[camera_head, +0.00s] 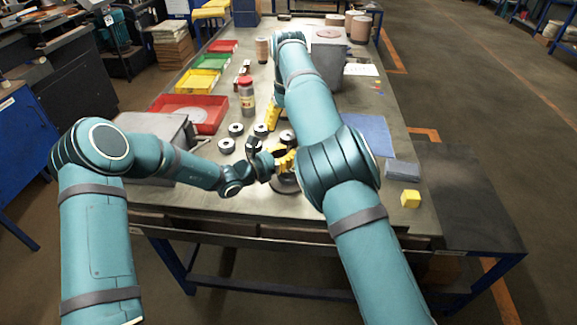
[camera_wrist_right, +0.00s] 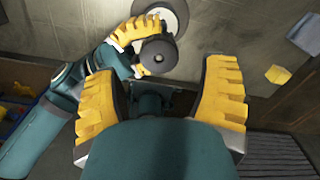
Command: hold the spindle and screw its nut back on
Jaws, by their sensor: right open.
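In the right wrist view a dark round spindle (camera_wrist_right: 159,54) stands in front of a pale disc (camera_wrist_right: 177,14). The yellow fingers of my left gripper (camera_wrist_right: 141,50) close around its side. In the head view my left gripper (camera_head: 281,163) is at the same dark assembly near the table's front, mostly hidden by my right arm. My right gripper (camera_wrist_right: 163,100) is open and empty, its yellow fingers wide apart, with the spindle beyond them. It shows partly in the head view (camera_head: 272,115). I cannot make out the nut as a separate part.
The table (camera_head: 215,190) holds several small ring-shaped parts (camera_head: 236,129) left of the grippers. A red tray (camera_head: 190,112), a yellow tray (camera_head: 197,81) and a bottle (camera_head: 247,97) stand behind them. A yellow block (camera_head: 410,198) and a grey block (camera_head: 402,170) lie at right.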

